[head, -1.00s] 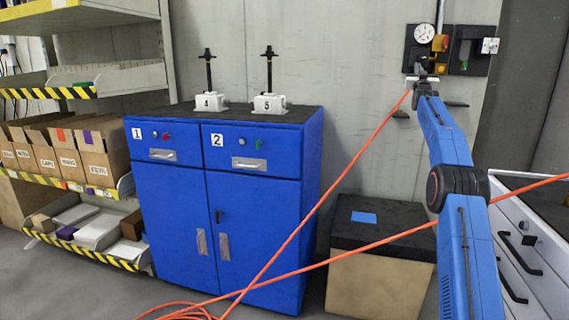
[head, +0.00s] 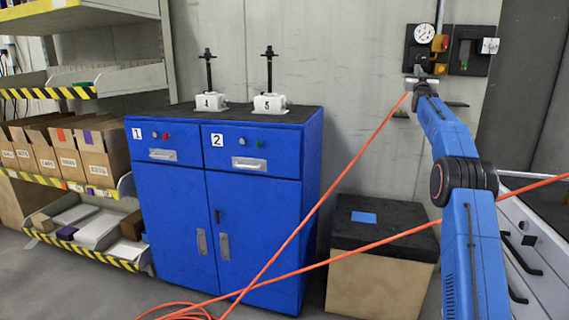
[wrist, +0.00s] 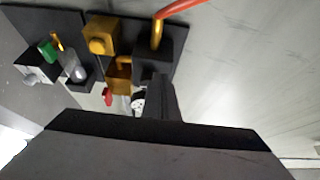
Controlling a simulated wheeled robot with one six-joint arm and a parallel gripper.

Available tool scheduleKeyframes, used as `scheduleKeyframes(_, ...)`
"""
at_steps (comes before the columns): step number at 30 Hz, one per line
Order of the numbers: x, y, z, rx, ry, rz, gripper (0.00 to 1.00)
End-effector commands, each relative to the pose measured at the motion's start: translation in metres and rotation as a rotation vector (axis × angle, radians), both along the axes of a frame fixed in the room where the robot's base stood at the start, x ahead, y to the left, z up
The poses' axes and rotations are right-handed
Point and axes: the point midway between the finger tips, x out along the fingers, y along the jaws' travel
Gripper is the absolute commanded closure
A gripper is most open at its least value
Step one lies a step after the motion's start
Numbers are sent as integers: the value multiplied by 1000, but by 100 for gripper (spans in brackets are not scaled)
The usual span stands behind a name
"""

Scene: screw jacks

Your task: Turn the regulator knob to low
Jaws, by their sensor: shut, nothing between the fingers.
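The regulator is on a dark wall panel (head: 411,50) at the upper right of the head view. It has a round white gauge (head: 424,33) and yellow-orange parts (head: 440,43) beside it. Which part is the knob, and its setting, I cannot tell. My gripper (head: 420,70) is shut and empty just below the gauge, in front of the panel's lower part. In the wrist view, the gripper (wrist: 162,98) points at the panel, with yellow blocks (wrist: 101,36), a small red piece (wrist: 108,97) and a partly hidden white round part (wrist: 138,103) near its tip. Contact is unclear.
An orange hose (head: 340,172) runs from near the panel down across the floor. A second dark panel (head: 470,50) with a green part sits to the right. A blue cabinet (head: 255,190) bears two screw jacks. A black-topped box (head: 385,245) stands below the panel.

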Motion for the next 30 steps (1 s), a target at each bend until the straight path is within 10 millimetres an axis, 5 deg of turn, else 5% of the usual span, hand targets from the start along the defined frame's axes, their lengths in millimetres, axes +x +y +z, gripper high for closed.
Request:
scheduleKeyframes(13,-40,12,0,0,0,0,100)
scheduleKeyframes(25,-45,12,-1,0,0,0,100)
scheduleKeyframes(30,-55,-2,2,-1,-1,-3,100)
